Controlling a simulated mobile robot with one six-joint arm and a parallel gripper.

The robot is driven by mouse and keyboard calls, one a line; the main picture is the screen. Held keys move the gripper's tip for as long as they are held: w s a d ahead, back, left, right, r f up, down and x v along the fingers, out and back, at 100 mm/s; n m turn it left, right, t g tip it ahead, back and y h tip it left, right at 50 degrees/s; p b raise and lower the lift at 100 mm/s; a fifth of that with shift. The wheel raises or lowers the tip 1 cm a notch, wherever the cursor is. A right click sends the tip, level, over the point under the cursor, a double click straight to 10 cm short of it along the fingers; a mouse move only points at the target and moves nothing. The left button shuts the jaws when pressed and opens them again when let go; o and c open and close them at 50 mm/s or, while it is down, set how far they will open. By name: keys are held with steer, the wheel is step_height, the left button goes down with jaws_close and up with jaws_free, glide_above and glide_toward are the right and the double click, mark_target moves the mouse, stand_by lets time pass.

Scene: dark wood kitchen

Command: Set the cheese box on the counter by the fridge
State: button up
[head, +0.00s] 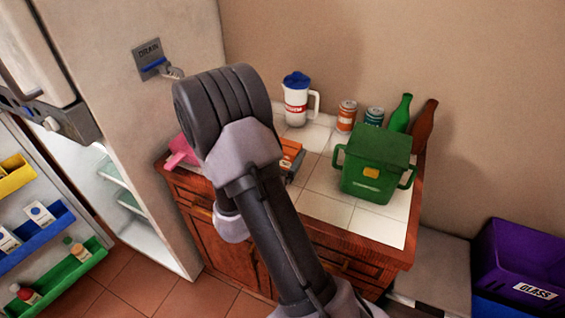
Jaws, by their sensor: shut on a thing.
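An orange box (291,153), which looks like the cheese box, shows just right of my arm, over the tiled counter by the fridge. A dark grey piece against its lower edge looks like part of my gripper (296,171), shut on the box. Most of my gripper and part of the box are hidden behind my arm. I cannot tell whether the box touches the tiles. The counter (322,207) has a white tiled top and wooden front. The fridge (130,100) stands left of it, with its door open.
A green lidded bin (375,165) stands on the counter's right part. Behind are a white jug (296,100), two cans (346,116), a green bottle (400,113) and a brown bottle (424,122). A pink object (180,152) is at the left end. Bare tiles show before the bin.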

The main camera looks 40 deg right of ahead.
steer(key=shift+f+b, duration=0.9)
steer(key=shift+f, duration=0.9)
steer(key=shift+f, duration=0.1)
steer(key=o, duration=1.3)
